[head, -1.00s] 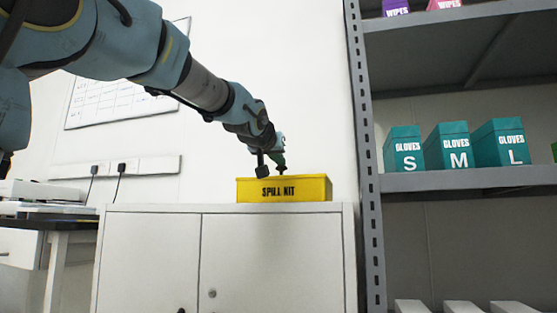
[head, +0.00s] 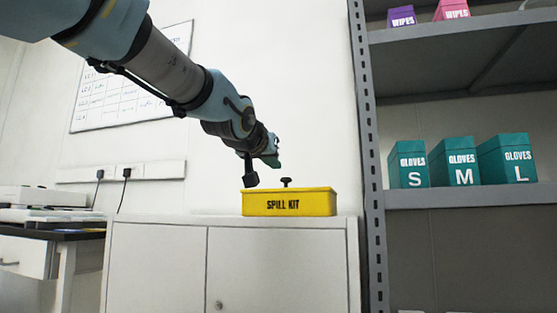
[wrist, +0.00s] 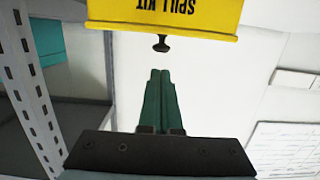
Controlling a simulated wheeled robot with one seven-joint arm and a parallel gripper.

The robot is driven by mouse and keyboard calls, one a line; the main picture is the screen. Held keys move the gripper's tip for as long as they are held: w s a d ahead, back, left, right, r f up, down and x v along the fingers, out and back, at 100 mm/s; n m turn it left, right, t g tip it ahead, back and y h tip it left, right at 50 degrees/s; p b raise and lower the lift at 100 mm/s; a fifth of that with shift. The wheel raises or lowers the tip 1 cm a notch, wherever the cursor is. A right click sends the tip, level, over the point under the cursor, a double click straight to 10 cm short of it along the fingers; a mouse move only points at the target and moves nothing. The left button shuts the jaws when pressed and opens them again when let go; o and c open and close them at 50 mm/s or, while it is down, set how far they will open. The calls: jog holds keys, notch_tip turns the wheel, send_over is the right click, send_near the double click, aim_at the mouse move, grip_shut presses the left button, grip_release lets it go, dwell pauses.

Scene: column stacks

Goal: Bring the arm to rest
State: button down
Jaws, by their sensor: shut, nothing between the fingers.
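My gripper (head: 270,161) is at the end of my arm, above and slightly left of the black knob on the spill kit's lid. In the wrist view, its two green fingers (wrist: 160,75) are together with nothing between them. The yellow spill kit (head: 290,204) sits upright on the white cabinet, its lid on and its knob (head: 286,182) standing free. The kit also shows at the top of the wrist view (wrist: 185,14), upside down, with a gap between the fingers and the knob.
The white cabinet (head: 280,262) stands against the wall. A grey metal shelf rack (head: 371,160) is to its right, holding teal glove boxes (head: 455,163) and wipes boxes (head: 401,16) above. A desk (head: 55,238) is at left.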

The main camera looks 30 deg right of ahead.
jog(key=w+a+f+n+g+y+p, duration=0.2)
jog(key=w+a+f+y, duration=0.15)
jog(key=a+f, duration=0.65)
jog(key=w+a+f+n+g+y+p, duration=0.15)
jog(key=w+a+f+y, duration=0.35)
jog(key=f, duration=0.9)
jog(key=s+a+f+n+g+y+p, duration=0.35)
jog(key=s+a+f+g, duration=0.35)
jog(key=s+a+f, duration=1.15)
notch_tip(320, 180, up, 38)
jog(key=w+a+h+p, duration=0.1)
jog(key=w+p, duration=0.2)
jog(key=p, duration=3.4)
jog(key=shift+f+p, duration=0.15)
jog(key=shift+p, duration=0.2)
